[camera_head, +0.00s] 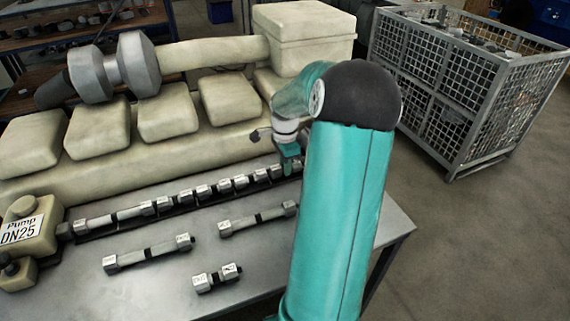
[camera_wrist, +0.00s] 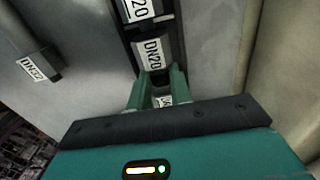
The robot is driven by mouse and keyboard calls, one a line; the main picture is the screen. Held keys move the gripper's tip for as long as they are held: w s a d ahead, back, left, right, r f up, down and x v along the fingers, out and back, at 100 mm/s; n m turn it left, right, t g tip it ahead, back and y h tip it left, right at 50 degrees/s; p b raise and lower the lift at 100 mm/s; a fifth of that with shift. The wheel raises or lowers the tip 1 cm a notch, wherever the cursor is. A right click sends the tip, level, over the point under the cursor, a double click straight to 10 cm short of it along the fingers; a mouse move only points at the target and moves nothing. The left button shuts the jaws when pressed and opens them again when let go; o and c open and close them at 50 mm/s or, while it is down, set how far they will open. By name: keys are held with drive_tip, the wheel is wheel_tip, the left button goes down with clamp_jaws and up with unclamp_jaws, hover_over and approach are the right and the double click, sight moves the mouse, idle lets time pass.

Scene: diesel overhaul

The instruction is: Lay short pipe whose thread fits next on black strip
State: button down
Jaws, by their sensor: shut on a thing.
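The black strip (camera_head: 180,210) runs along the bench in front of the cream engine, with a row of grey pipe pieces on it. Pieces with DN20 labels (camera_wrist: 152,55) show on the strip in the wrist view. My gripper (camera_head: 290,160) is at the strip's right end; in the wrist view its green fingers (camera_wrist: 158,88) are shut on a short pipe (camera_wrist: 164,101), in line with the row and close to the DN20 piece. The fingers hide most of the held pipe and its label. I cannot tell whether it touches the strip or its neighbour.
A short pipe (camera_head: 217,278) and two longer ones (camera_head: 148,253) (camera_head: 258,219) lie loose on the grey bench. A Pump DN25 block (camera_head: 25,235) stands at the row's left end. A wire-mesh crate (camera_head: 440,95) stands on the floor beyond the bench at right.

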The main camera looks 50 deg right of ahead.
drive_tip(key=c, duration=1.2)
unclamp_jaws()
wheel_tip(320, 180, up, 14)
drive_tip(key=shift+f, duration=0.1)
drive_tip(key=shift+w+a, duration=0.1)
